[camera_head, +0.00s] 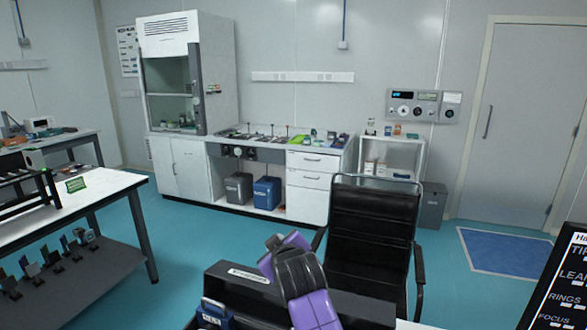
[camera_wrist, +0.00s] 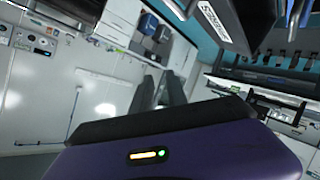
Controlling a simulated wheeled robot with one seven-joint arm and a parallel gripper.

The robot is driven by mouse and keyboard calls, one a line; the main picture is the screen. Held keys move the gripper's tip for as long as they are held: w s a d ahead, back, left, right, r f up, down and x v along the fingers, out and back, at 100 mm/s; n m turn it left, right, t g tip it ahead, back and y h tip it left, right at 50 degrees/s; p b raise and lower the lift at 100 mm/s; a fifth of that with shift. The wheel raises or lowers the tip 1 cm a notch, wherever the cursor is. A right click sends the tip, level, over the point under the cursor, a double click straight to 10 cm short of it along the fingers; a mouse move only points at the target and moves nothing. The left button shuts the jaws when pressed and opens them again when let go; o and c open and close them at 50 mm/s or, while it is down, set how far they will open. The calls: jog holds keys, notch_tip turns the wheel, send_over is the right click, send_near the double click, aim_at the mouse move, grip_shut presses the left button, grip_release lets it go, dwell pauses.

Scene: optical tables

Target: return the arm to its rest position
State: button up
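My arm (camera_head: 300,278), purple and dark grey, shows at the bottom centre of the head view, folded close to my body, in front of the black chair. My gripper's fingertips cannot be made out there. In the wrist view the purple hand with a small yellow and green light fills the bottom. My gripper (camera_wrist: 161,80) shows beyond its black rim as two grey fingers standing apart, with nothing seen between them. The view is tilted.
A black chair (camera_head: 372,235) stands just beyond my arm. A dark box (camera_head: 243,285) with a white label is beside the arm. A white table (camera_head: 95,197) is at left, and a dark sign (camera_head: 560,285) at right. Blue floor is open at centre left.

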jog(key=s+d+f+m+t, duration=0.1)
jog(key=s+d+f+m, duration=0.2)
jog(key=s, duration=0.5)
jog(key=s+d+f+t, duration=0.2)
jog(key=s+d+f, duration=0.1)
jog(key=s+d, duration=0.3)
jog(key=s+d+f+m+t, duration=0.1)
jog(key=s+d+f+m, duration=0.15)
jog(key=s, duration=0.65)
jog(key=s+d+m+h, duration=0.1)
jog(key=s+d, duration=0.3)
jog(key=s, duration=0.8)
jog(key=s+d+m+g+h, duration=0.1)
jog(key=s+d, duration=0.3)
jog(key=s, duration=0.9)
jog(key=s+d+m+g+h, duration=0.1)
jog(key=s+d, duration=0.3)
jog(key=s, duration=0.9)
jog(key=shift+d+f+m, duration=0.15)
jog(key=shift+d+m, duration=0.2)
jog(key=shift+m, duration=0.2)
